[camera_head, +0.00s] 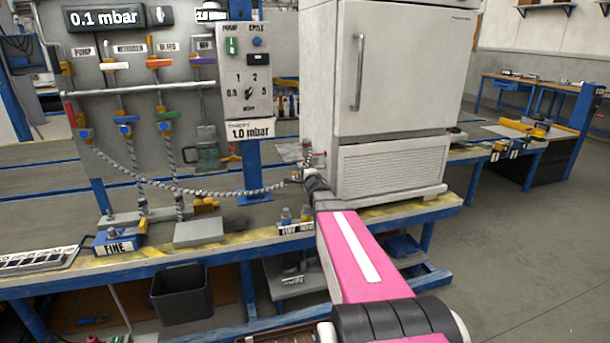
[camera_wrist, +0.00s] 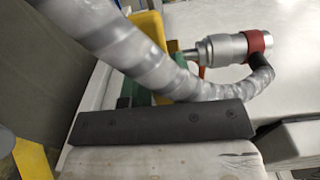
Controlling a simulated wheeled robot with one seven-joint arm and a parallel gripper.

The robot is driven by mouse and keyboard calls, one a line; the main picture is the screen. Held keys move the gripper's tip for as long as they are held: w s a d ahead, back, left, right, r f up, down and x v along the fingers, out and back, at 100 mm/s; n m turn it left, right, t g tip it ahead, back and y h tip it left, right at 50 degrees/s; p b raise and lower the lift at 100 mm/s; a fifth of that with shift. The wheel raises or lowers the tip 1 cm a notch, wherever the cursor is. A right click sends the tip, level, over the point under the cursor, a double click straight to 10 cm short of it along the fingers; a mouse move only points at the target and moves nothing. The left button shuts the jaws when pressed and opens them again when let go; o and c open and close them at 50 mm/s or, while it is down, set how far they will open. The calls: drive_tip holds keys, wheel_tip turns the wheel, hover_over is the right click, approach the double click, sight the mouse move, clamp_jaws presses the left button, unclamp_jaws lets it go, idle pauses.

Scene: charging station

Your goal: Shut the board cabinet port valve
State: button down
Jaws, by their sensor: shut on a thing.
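The white board cabinet (camera_head: 390,70) stands on the bench, its door closed. Its port valve (camera_head: 319,157) is small, with red parts, low at the cabinet's left side. A ribbed hose (camera_head: 220,191) runs from the panel to this spot. My gripper (camera_head: 306,176) is at the valve, shut on its handle as far as I can tell; arm and hose hide the grip. In the wrist view the hose (camera_wrist: 125,50) crosses close in front, beside a metal fitting (camera_wrist: 228,48) with a red ring. The handle's angle cannot be made out.
The panel left of the cabinet carries several coloured valves, gauges and a control box (camera_head: 246,80). A blue FINE block (camera_head: 118,240) and a grey block (camera_head: 199,232) lie on the bench. A black bin (camera_head: 181,294) stands below. Open floor (camera_head: 520,250) lies to the right.

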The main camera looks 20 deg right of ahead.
drive_tip(key=shift+s, duration=0.1)
drive_tip(key=c, duration=1)
unclamp_jaws()
drive_tip(key=shift+o, duration=0.2)
drive_tip(key=s, duration=1)
drive_tip(key=shift+s+d, duration=0.2)
drive_tip(key=shift+s, duration=0.15)
